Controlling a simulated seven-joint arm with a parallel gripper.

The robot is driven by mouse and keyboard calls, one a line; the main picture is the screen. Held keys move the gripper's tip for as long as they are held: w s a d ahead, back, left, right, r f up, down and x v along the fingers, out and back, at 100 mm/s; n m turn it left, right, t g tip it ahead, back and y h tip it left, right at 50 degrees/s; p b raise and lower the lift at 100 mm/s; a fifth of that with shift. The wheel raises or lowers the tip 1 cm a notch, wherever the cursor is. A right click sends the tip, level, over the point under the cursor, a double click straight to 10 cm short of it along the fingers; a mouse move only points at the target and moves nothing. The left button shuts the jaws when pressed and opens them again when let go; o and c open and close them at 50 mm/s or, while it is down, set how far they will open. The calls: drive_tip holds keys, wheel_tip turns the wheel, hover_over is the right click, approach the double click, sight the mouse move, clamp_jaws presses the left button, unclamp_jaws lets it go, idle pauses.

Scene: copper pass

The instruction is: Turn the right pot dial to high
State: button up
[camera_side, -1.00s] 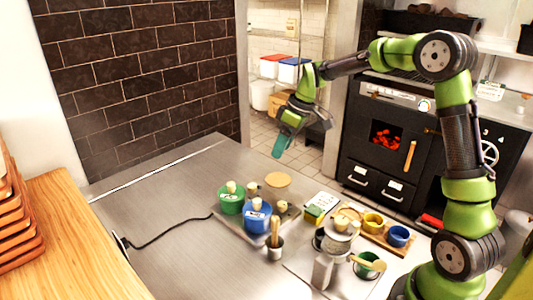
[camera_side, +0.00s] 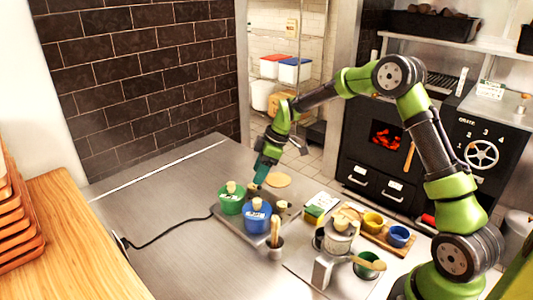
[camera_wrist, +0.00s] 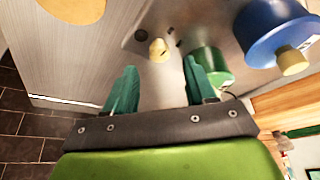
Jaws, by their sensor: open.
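A metal two-pot unit (camera_side: 230,228) stands on the steel counter with a green pot (camera_side: 230,203) and a blue pot (camera_side: 257,218), each with a pale lid knob. A cream dial (camera_wrist: 158,50) sits on its plate beside the green pot, with dark marks close by. A second dial (camera_side: 282,206) shows beside the blue pot. My gripper (camera_side: 257,182) is open and empty, pointing down by the green pot, and hides the near dial in the side view. In the wrist view my gripper (camera_wrist: 160,77) has the dial just beyond and between its fingertips, apparently untouched.
A round wooden disc (camera_side: 278,180) lies behind the unit. A black cord (camera_side: 165,246) runs left.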

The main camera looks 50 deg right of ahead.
sight(253, 185)
drive_tip(key=x, duration=0.5)
drive_tip(key=shift+d, duration=0.1)
clamp_jaws()
